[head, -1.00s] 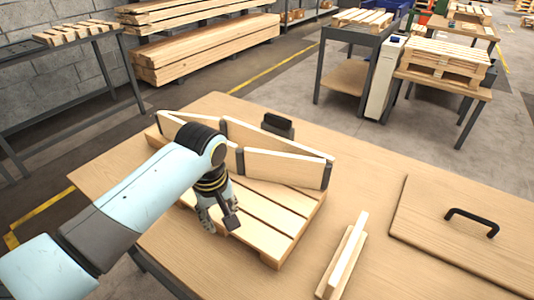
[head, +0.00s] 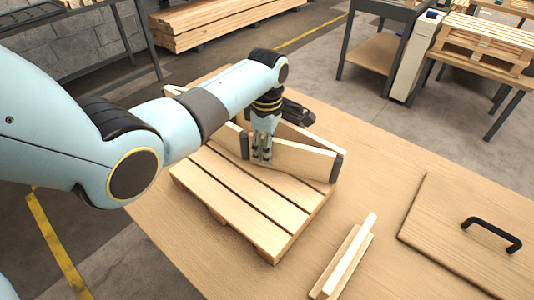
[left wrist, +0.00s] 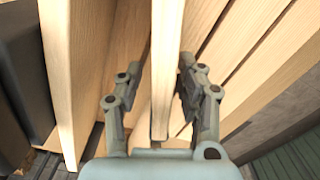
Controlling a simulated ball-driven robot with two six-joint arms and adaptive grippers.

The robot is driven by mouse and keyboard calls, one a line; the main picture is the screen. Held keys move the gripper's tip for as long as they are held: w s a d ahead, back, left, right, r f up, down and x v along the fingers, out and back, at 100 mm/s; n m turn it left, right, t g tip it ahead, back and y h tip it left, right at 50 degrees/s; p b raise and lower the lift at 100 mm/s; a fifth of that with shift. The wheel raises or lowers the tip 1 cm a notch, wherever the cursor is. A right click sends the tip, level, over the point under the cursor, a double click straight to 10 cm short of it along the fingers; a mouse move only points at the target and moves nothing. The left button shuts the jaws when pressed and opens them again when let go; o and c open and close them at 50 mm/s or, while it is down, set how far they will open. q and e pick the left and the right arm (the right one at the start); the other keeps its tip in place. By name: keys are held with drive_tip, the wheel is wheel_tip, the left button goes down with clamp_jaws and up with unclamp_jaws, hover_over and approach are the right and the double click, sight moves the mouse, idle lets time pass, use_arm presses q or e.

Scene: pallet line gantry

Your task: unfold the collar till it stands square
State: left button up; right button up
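The wooden collar (head: 305,160) stands on edge on the slatted pallet (head: 250,203), with dark hinge pieces at its corners. Its near board and the board behind meet at a narrow angle at the right end, so it is partly folded. More of it runs left behind my arm and is mostly hidden. My left gripper (head: 262,158) is down over the near board by its left hinge. In the left wrist view, the board (left wrist: 166,70) stands between the open fingers (left wrist: 158,82). A gap shows on its left; the right finger is very close, contact unclear. My right gripper is out of view.
A dark block (head: 298,112) is behind the collar. Two narrow wood strips (head: 345,258) lie right of the pallet on the wooden table (head: 380,170). A board with a black handle (head: 492,233) lies further right. Table between them is clear.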

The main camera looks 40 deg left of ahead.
use_arm(q)
drive_tip(key=shift+f, duration=0.7)
clamp_jaws()
